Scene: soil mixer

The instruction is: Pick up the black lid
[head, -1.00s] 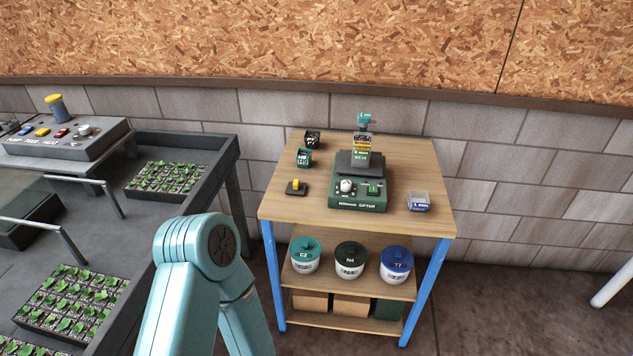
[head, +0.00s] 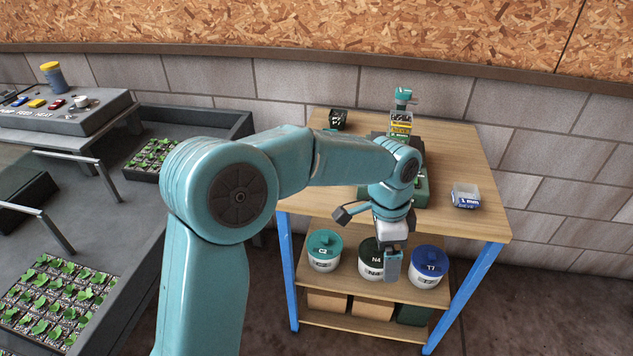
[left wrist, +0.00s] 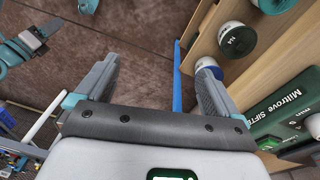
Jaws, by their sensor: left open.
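The black lid (head: 370,246) is on the tub marked N4, in the middle of three tubs on the shelf under the table top. My left gripper (head: 392,266) is in front of this tub, fingers pointing down, and hides part of its right side. In the left wrist view the dark lid (left wrist: 237,40) lies to the upper right, beyond the right finger. The left gripper (left wrist: 155,80) is open there, with nothing between its fingers.
A teal-lidded tub C2 (head: 323,250) and a blue-lidded tub T7 (head: 429,264) flank the middle tub. The wooden table top (head: 460,150) lies above the shelf, held by blue legs (head: 466,290). A clear box (head: 466,196) stands on its right side.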

